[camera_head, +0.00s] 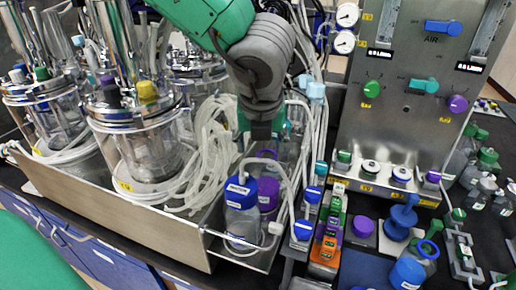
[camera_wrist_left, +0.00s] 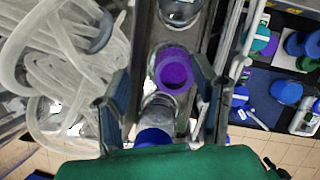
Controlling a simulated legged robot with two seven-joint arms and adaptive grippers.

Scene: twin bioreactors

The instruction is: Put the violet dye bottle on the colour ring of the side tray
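The violet dye bottle (camera_head: 267,196) stands in the metal side tray (camera_head: 262,262), behind a blue-capped bottle (camera_head: 241,208) and partly hidden by it. In the left wrist view its violet cap (camera_wrist_left: 174,70) shows between and beyond my fingers. My left gripper (camera_head: 262,138) points down above the violet bottle. In the left wrist view the gripper (camera_wrist_left: 160,98) is open, with a finger on either side and gaps beside the cap. I cannot make out a colour ring on the tray floor. My right gripper is not in view.
Glass bioreactor vessels (camera_head: 137,140) and coiled clear tubing (camera_head: 210,150) crowd the left. A control panel (camera_head: 405,120) rises on the right. Several small bottles, caps and an orange block (camera_head: 324,248) stand right of the tray. Tubes pass close to my gripper.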

